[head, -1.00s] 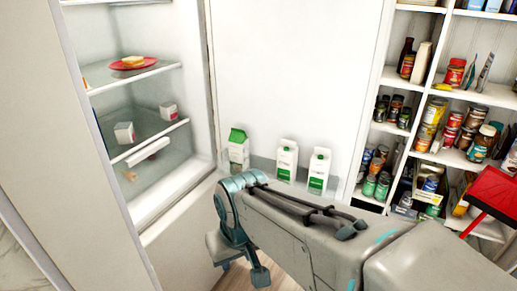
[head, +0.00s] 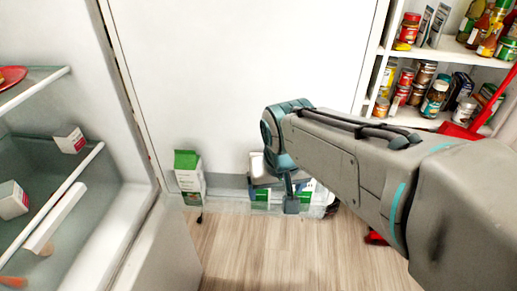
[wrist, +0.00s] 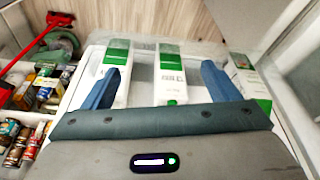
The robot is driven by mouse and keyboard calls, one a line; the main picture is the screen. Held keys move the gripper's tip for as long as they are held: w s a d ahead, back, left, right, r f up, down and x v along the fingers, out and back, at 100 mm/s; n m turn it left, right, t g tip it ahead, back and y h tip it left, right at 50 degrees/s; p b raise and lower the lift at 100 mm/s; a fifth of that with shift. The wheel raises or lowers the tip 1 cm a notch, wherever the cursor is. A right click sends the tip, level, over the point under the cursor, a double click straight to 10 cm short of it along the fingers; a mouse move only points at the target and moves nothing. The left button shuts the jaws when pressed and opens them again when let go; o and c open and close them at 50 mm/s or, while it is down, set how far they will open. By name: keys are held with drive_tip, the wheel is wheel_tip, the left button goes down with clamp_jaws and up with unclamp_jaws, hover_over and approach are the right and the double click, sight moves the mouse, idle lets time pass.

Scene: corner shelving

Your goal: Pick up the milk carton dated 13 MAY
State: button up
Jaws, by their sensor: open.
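In the head view the left carton (head: 188,180) is in clear sight. The middle carton (head: 260,196) and right carton (head: 307,193) are partly hidden behind my gripper (head: 275,190). The wrist view shows the row reversed, with one carton (wrist: 117,62) at left, one (wrist: 170,76) in the middle and one (wrist: 244,78) at right. My gripper (wrist: 161,66) is open. The dates are too small to read.
An open fridge (head: 70,215) with glass shelves stands at the left. White shelving (head: 425,60) with jars and cans is at the right, beside a red-handled tool (head: 478,112). Wood floor (head: 260,250) in front of the cartons is clear.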

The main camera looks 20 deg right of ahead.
drive_tip(key=w+a+r+m+t+h+p, duration=0.1)
drive_tip(key=w+a+r+m+p, duration=0.15)
drive_tip(key=w+r, duration=0.6)
drive_tip(key=x, duration=0.6)
drive_tip(key=w+x, duration=0.1)
drive_tip(key=x, duration=0.2)
drive_tip(key=shift+w+d+b, duration=0.2)
drive_tip(key=shift+d+b, duration=0.1)
drive_tip(key=shift+d+p+x, duration=0.2)
drive_tip(key=shift+p+x, duration=0.05)
drive_tip(key=shift+x, duration=1.2)
drive_tip(key=shift+d+p+x, duration=0.15)
drive_tip(key=shift+p+x, duration=0.05)
drive_tip(key=shift+x, duration=1.25)
drive_tip(key=shift+s, duration=0.1)
clamp_jaws()
